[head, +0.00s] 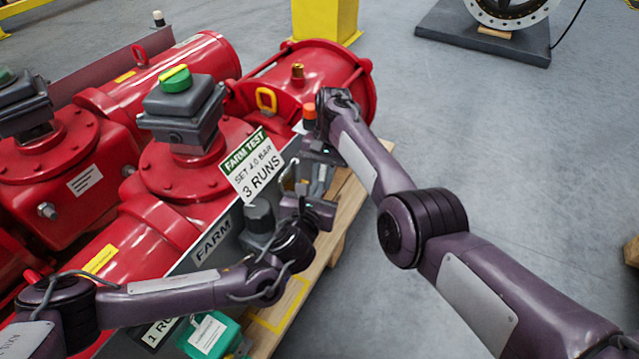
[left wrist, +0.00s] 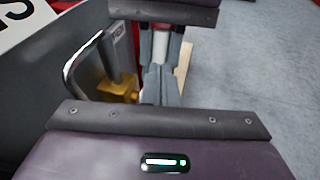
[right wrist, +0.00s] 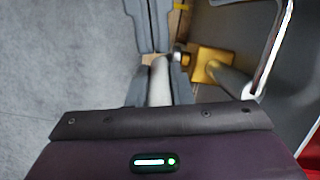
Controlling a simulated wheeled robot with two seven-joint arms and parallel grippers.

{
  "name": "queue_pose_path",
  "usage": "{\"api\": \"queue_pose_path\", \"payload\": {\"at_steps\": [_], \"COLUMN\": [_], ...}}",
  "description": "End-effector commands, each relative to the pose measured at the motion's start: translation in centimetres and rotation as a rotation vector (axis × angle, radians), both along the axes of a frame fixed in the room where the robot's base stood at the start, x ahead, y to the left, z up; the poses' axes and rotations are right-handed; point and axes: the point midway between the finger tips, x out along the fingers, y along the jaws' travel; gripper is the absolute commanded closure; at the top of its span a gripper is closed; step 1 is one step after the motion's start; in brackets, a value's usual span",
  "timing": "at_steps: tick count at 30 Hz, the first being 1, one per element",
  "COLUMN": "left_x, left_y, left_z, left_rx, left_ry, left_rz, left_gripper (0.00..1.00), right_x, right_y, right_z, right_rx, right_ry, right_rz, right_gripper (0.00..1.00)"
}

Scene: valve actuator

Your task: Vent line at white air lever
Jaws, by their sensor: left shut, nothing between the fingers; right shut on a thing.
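In the right wrist view the white lever (right wrist: 160,82) sits between the fingers of my right gripper (right wrist: 162,72), which is shut on it. The lever also shows between those fingers in the left wrist view (left wrist: 160,50). My left gripper (left wrist: 156,85) is shut and empty, facing the right gripper at close range; I cannot tell whether they touch. A brass valve block (right wrist: 212,64) stands beside the lever and also shows in the left wrist view (left wrist: 118,90). In the head view, both grippers meet beside the grey panel, and the lever is hidden by them.
A chrome handle (left wrist: 82,62) stands out from the panel close to my left gripper. Red actuators (head: 190,165) fill the left, with a "FARM TEST" sign (head: 252,168) in front. A teal box (head: 212,335) sits on the wooden pallet (head: 345,205).

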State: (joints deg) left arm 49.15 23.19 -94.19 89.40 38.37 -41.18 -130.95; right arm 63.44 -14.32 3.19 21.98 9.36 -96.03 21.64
Motion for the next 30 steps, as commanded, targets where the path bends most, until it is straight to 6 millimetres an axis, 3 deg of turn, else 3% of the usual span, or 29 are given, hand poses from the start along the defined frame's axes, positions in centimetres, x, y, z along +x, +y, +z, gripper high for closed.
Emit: {"api": "queue_pose_path", "payload": {"at_steps": [6,30], "left_x": [1.9,3.7], "left_y": [-0.7,-1.2], "left_z": [-0.5,-0.5], "left_rx": [0.000,-0.001], "left_ry": [0.000,-0.002], "left_rz": [0.000,0.002], "left_gripper": [1.00,1.00], "right_x": [0.2,-0.1], "right_y": [-0.1,0.4], "right_z": [0.1,0.3], "right_rx": [-0.001,0.002], "right_ry": [-0.008,0.001], "right_rz": [-0.004,0.005], "right_gripper": [1.00,1.00]}}
